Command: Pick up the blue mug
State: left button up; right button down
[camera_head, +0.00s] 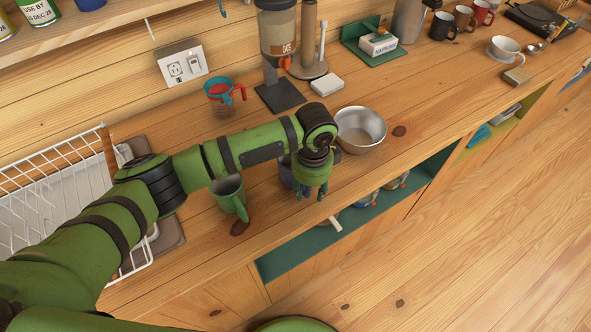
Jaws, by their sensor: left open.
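A dark blue mug (286,172) stands on the wooden counter, mostly hidden behind my left gripper and wrist. My left gripper (311,194) points down over the counter with its fingers apart. It is at the right side of the blue mug in the picture. I cannot tell whether a finger touches the mug or is only in front of it. My right gripper is not in view.
A green mug (229,196) stands close by on the left, partly under my arm. A metal bowl (361,130) is behind right, and a measuring cup (223,97) behind left. A white wire dish rack (60,190) fills the left. The counter's front edge is near the gripper.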

pick_arm(q)
jog(key=c, duration=0.7)
jog(key=shift+w+f, duration=0.1)
jog(key=shift+w, duration=0.05)
grip_shut()
